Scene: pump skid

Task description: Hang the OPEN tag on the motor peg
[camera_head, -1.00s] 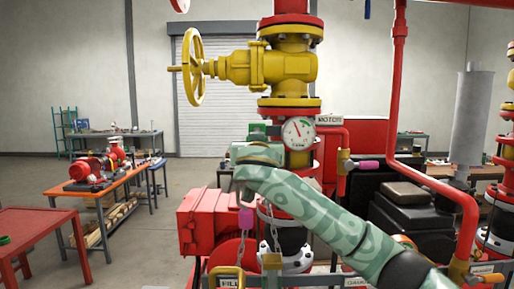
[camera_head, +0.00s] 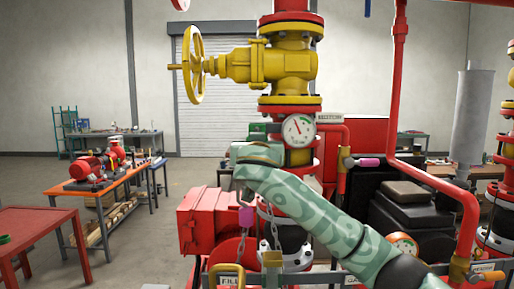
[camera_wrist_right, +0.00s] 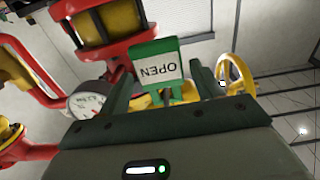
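The OPEN tag (camera_wrist_right: 157,68) is green with a white lettered panel. In the right wrist view it stands between the fingers of my right gripper (camera_wrist_right: 161,93), upside down to that camera, and the gripper looks shut on its lower part. In the head view the right gripper (camera_head: 262,142) is in front of the red and yellow pipe column, left of the dial gauge (camera_head: 299,130), with a bit of green tag showing just above it. A white MOTOR label (camera_head: 329,118) sits right of the gauge. I cannot make out the motor peg. My left gripper is not in view.
A yellow valve with a handwheel (camera_head: 195,66) stands above the gripper. A red pipe (camera_head: 397,90) runs down on the right. A red box (camera_head: 205,215), a purple padlock (camera_head: 246,217) and chains are below. An orange workbench (camera_head: 110,185) stands at left.

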